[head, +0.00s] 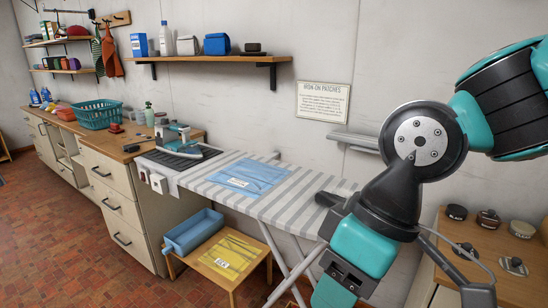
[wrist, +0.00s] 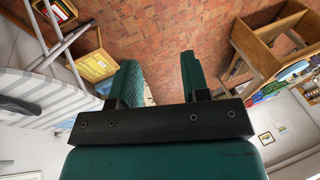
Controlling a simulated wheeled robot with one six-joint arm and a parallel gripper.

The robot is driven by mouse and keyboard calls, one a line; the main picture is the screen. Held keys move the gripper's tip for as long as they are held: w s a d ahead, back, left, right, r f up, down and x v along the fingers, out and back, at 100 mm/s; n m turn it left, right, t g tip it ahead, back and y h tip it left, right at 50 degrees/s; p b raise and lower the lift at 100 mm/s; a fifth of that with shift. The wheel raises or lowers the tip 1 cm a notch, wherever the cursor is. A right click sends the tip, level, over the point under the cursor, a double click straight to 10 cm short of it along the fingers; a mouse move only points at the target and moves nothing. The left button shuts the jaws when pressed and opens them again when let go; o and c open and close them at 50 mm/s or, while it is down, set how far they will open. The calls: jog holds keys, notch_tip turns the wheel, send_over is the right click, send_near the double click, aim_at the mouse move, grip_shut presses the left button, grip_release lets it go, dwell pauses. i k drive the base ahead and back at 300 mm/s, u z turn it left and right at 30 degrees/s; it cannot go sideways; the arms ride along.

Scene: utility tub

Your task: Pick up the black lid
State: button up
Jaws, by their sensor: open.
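Several small dark, round lid-like pieces lie on the wooden table at the right of the head view. One is a black round piece (head: 456,212) at the back left of that table; I cannot tell for certain which of them is the black lid. None of them shows clearly in the wrist view. My gripper (wrist: 157,68) is open and empty, its two teal fingers apart above the brick floor. In the head view my arm stands in front of the ironing board's right end and the table's left side.
A striped ironing board (head: 225,197) with a blue cloth (head: 247,176) runs along the wall. The wooden table (head: 440,246) is partly hidden by my arm. A low stool (head: 268,252) bears a yellow packet. A wall shelf (head: 210,62) hangs above. Brick floor at the left is clear.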

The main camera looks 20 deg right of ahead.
aim_at(468, 247)
jog(key=z, duration=0.9)
jog(key=i, duration=0.85)
jog(key=z, duration=0.75)
